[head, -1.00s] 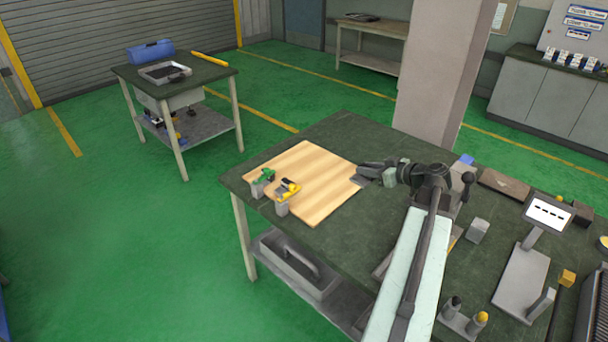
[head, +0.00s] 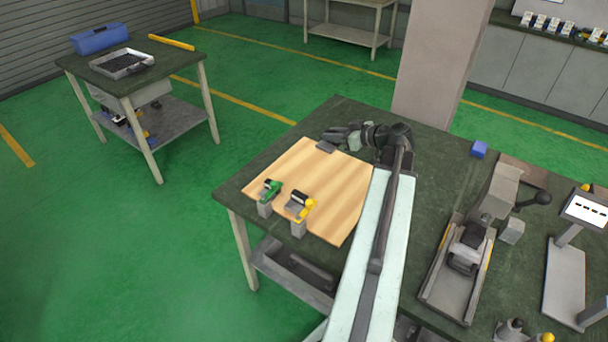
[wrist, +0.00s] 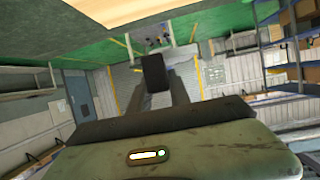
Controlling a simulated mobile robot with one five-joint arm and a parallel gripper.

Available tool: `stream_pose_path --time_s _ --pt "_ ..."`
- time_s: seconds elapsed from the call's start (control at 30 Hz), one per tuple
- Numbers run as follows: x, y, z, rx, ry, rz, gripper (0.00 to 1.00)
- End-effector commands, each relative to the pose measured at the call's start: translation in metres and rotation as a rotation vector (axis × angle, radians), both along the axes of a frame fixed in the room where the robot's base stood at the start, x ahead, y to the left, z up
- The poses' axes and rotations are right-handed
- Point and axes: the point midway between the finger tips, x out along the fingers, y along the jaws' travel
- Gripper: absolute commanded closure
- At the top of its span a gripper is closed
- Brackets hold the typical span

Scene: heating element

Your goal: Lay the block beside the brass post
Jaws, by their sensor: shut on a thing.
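My gripper (head: 333,141) is over the far edge of the pale wooden board (head: 320,185) on the dark green bench. It is shut on a small dark block (head: 325,147). In the wrist view the dark block (wrist: 155,75) sits between the two fingers (wrist: 160,100), clear of the floor seen behind it. Whether it touches the board cannot be told. A yellow-topped post (head: 547,338), likely the brass post, is at the lower right, cut off by the frame edge, next to a dark-topped one (head: 515,325).
A blue block (head: 479,149), a grey block (head: 512,230), a lever fixture (head: 465,250) and a display stand (head: 570,270) occupy the right of the bench. A pillar (head: 430,60) rises behind.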

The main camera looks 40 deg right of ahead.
Motion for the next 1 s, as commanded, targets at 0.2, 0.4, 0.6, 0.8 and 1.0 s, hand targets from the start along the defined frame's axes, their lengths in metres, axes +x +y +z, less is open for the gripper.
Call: stream_pose_path --time_s 0.2,0.4,0.6,0.8,1.0 --pt "0.003 0.003 0.000 0.000 0.000 0.008 1.00" --pt "0.006 0.005 -0.014 0.000 0.000 0.018 1.00" --pt "0.005 0.006 -0.069 0.000 0.001 0.062 1.00" --pt "0.004 0.009 -0.080 0.001 0.001 0.087 1.00" --pt "0.004 0.009 -0.108 0.000 0.002 0.087 1.00"
